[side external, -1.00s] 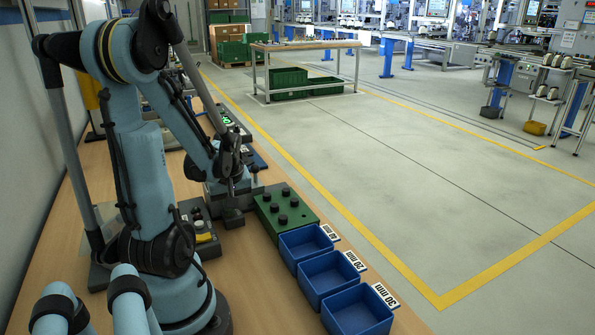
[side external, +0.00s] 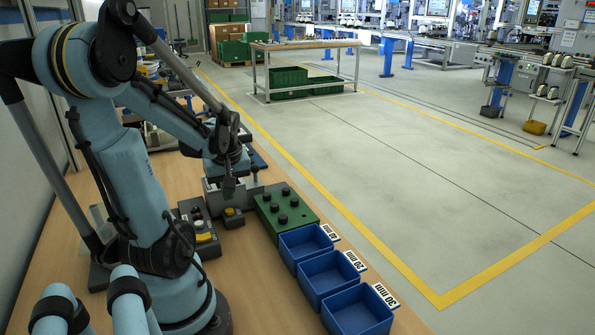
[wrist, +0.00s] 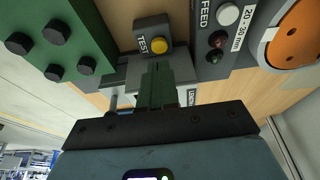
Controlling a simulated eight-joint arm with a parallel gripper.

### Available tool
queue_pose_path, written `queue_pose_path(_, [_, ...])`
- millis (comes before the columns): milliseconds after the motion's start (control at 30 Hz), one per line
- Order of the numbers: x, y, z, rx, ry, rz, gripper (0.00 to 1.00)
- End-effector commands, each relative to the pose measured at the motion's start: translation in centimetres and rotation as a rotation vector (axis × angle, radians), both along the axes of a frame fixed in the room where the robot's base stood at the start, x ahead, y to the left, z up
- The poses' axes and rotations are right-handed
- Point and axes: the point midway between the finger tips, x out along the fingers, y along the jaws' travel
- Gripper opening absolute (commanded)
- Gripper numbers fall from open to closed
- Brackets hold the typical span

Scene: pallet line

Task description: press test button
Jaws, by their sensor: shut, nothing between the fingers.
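The test button is a round yellow button (wrist: 158,46) on a small grey box (wrist: 149,30) with a TEST label. In the side view the yellow button (side external: 229,211) shows on its dark box (side external: 234,221), unhidden. My gripper (side external: 229,195) points down above the button and is apart from it. In the wrist view its shut fingers (wrist: 157,67) end just below the button in the picture, with nothing between them.
A green block with black knobs (side external: 284,224) stands right of the button box. A FEED panel (wrist: 211,40) stands beside it, next to an orange disc (wrist: 300,33). Blue bins (side external: 306,244) line the bench's front. A grey fixture (side external: 249,189) stands close behind the gripper.

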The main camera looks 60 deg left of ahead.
Motion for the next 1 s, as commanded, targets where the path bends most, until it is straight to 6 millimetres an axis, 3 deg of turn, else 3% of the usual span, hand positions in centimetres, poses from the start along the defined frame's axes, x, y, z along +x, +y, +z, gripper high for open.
queue_pose_path(600, [0.0, -2.3, 7.3, -0.001, 0.003, -0.003, 0.0])
queue_pose_path(1000, [0.0, -2.8, 9.1, -0.001, 0.002, -0.001, 0.0])
